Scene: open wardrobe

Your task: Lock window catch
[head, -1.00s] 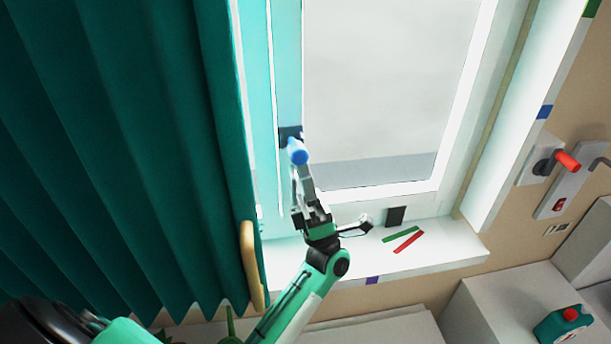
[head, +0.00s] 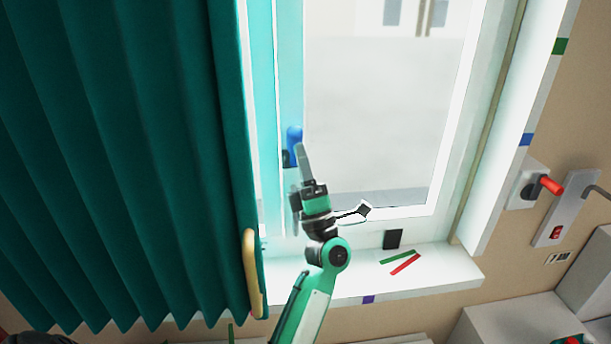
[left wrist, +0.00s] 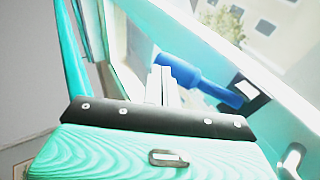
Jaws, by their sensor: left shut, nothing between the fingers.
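The window catch has a blue handle (head: 294,137) on a dark base (head: 288,158), on the left part of the window frame. The handle points up in the head view. It also shows in the left wrist view as a blue bar (left wrist: 200,80) with its dark mount (left wrist: 245,88) at the right. My left gripper (head: 302,150) is shut and empty, its fingertips close beside the handle. In the left wrist view the fingers (left wrist: 160,84) overlap the handle's left part; whether they touch it I cannot tell. My right gripper is not in view.
A green curtain (head: 120,160) with a wooden holder (head: 250,272) hangs at left. The sill (head: 440,276) bears green (head: 397,257) and red (head: 405,264) strips. A red-handled fixture (head: 550,185) and a switch plate (head: 565,208) are on the right wall.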

